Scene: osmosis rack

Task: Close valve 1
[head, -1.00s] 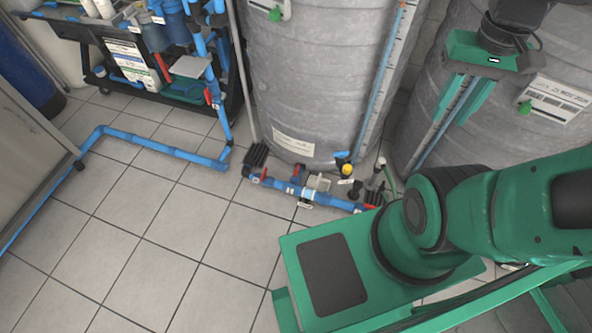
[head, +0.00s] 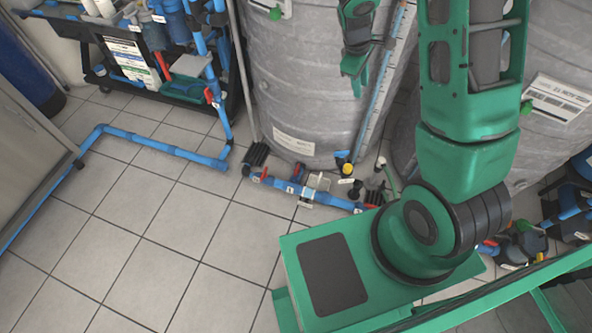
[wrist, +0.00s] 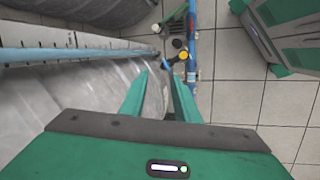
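My gripper (head: 355,92) hangs pointing down in front of the middle grey tank. In the wrist view my gripper (wrist: 160,78) has its two green fingers apart, with nothing between them. Below it, a blue pipe with valves runs along the floor at the tank's foot. It carries a red handle (head: 264,173) at the left and another red handle (head: 372,206) at the right. A yellow part (head: 346,169) with a blue handle (head: 342,154) sits by the tank outlet. The yellow part also shows beyond the fingers in the wrist view (wrist: 183,55). I cannot read which valve is number 1.
The grey tank (head: 300,80) stands close behind my gripper, with a level gauge (head: 385,75) on its side. A second tank (head: 555,60) is at the right. A filter rack (head: 235,95) stands at the back left. The tiled floor in front of the pipe is clear.

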